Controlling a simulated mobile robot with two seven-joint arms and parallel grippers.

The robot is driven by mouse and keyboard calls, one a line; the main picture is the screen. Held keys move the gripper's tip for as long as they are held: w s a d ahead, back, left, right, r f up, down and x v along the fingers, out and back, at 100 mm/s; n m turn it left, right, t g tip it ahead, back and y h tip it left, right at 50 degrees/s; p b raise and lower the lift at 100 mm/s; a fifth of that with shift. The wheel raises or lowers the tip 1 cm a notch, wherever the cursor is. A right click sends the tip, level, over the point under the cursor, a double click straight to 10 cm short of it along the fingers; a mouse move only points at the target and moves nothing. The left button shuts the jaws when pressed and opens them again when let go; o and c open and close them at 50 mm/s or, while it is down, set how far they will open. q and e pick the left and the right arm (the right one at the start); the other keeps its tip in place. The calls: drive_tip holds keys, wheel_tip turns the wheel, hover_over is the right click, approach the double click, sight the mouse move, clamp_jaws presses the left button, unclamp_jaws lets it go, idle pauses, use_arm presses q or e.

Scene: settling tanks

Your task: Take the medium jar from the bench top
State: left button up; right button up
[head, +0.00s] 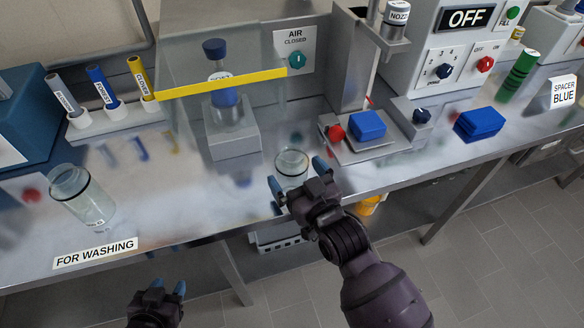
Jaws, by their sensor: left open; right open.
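A small clear glass jar (291,161) with a dark rim band stands on the steel bench top (215,200) near its front edge. My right gripper (297,177) is open at this jar, its blue fingertips on either side of it in the picture; contact cannot be told. A larger clear jar (76,196) with a dark band and a small label stands at the left. Which jar is the medium one is not readable. My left gripper (167,287) is low at the bottom edge, in front of the bench and away from the jars; its fingers are open.
A clear shield with a yellow edge (222,83) stands before a blue-stoppered vessel (224,98) on a grey block (234,141). A marker rack (115,116) is at left, a press-like stand with a blue block (367,125) at right.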

drive_tip(key=shift+x, duration=0.9)
drive_tip(key=c, duration=0.9)
drive_tip(key=shift+c, duration=0.9)
drive_tip(key=shift+r, duration=0.15)
